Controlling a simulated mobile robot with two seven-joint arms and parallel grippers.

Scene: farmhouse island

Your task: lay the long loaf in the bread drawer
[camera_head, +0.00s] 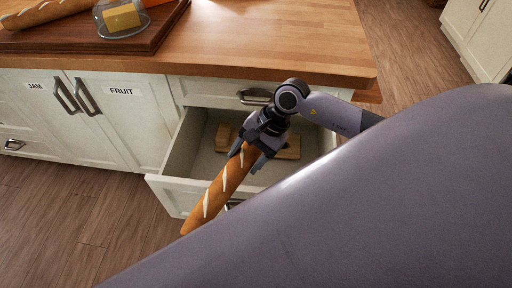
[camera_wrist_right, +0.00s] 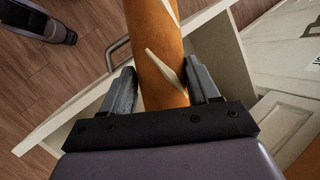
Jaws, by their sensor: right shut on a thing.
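The long loaf (camera_head: 217,191), brown with pale slashes, is in my right gripper (camera_head: 247,160). The fingers close on it near its upper end, and the loaf slants down to the left, its far end past the drawer front in the picture. In the right wrist view the loaf (camera_wrist_right: 158,40) runs between the two fingers (camera_wrist_right: 162,78). The bread drawer (camera_head: 170,197) is pulled open below the counter, and my right gripper is over it. Whether the loaf touches the drawer front cannot be told.
A tan wooden-looking item (camera_head: 291,153) lies inside the drawer, partly hidden by my gripper. Another baguette (camera_head: 40,13) and a domed butter dish (camera_head: 122,20) sit on a board (camera_head: 150,38) on the counter. Cupboards labelled JAM and FRUIT (camera_head: 121,115) are shut.

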